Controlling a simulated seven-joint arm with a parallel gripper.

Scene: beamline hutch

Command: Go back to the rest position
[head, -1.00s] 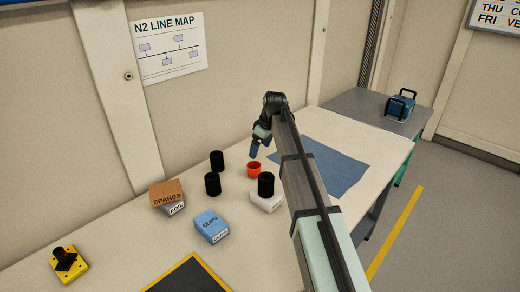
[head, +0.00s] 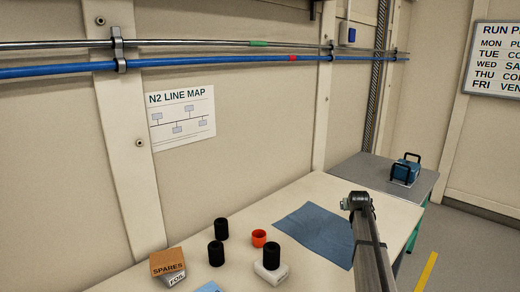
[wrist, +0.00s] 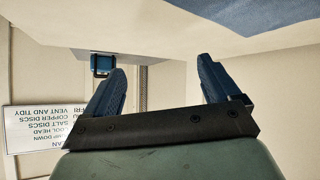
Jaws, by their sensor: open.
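My gripper (wrist: 162,70) is open and empty in the wrist view, its two blue fingers wide apart with nothing between them. In the head view my arm comes up from the bottom right, and its dark wrist end is raised near the right side of the blue mat (head: 312,234). The fingers themselves cannot be made out there. The wrist view looks upside down across the room, with part of the blue mat (wrist: 240,14) at its top edge.
Three black cylinders stand on the pale bench; one (head: 271,256) is on a white block (head: 272,274). An orange cup (head: 259,238) stands between them and the mat. The SPARES box (head: 166,262) is at left. A blue case (head: 405,170) sits on the grey table beyond.

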